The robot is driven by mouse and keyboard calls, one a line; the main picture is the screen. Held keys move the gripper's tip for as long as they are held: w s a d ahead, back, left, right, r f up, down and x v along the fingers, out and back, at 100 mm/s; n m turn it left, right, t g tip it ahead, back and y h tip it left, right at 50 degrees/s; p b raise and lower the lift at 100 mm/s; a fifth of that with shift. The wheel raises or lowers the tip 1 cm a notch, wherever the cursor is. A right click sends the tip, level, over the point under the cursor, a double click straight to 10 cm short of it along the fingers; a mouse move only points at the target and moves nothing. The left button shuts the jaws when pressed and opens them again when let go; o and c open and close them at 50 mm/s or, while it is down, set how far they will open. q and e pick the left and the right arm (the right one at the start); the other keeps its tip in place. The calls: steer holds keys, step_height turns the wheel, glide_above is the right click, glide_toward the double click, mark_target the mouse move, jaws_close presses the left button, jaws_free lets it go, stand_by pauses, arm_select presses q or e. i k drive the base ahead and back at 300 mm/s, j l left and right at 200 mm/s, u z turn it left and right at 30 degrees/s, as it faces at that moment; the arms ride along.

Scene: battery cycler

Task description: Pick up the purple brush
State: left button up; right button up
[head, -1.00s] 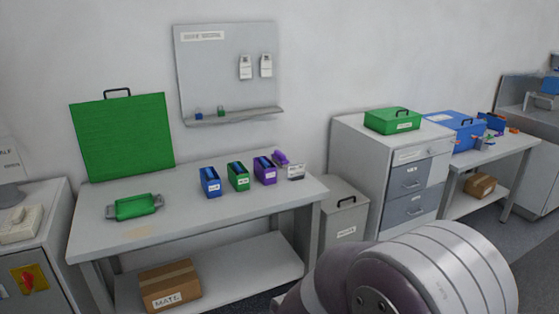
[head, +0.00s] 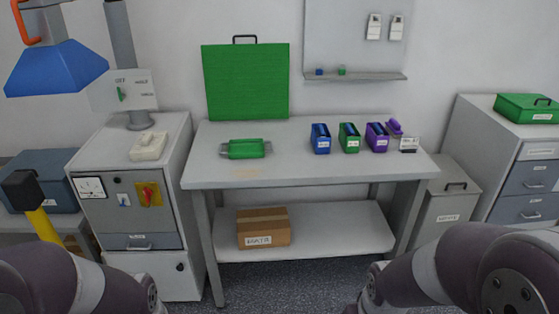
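A small purple brush (head: 394,127) appears to lie at the right back of the grey workbench (head: 300,176), just behind a purple box (head: 376,138) with a white label. It is small in the head view and partly hidden by the box and a small white sign (head: 409,143). Parts of both my arms show at the bottom left and bottom right corners. Neither gripper can be seen, and both arms are well short of the bench top.
A blue box (head: 320,139) and a green box (head: 348,138) stand left of the purple one. A cardboard box (head: 263,228) sits on the lower shelf. The bench's front middle is clear.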

mark_target(393, 128)
steer(key=i+l+u, duration=0.1)
steer(key=i+l, duration=0.5)
steer(key=l, duration=0.15)
steer(key=i+l+u, duration=0.15)
steer(key=i+l, duration=0.15)
steer(key=i+l+u, duration=0.1)
steer(key=i+l, duration=0.2)
steer(key=l, duration=0.2)
steer(key=i+l, duration=0.25)
steer(key=l, duration=0.15)
steer(key=i+l+u, duration=0.25)
steer(key=i+l, duration=0.65)
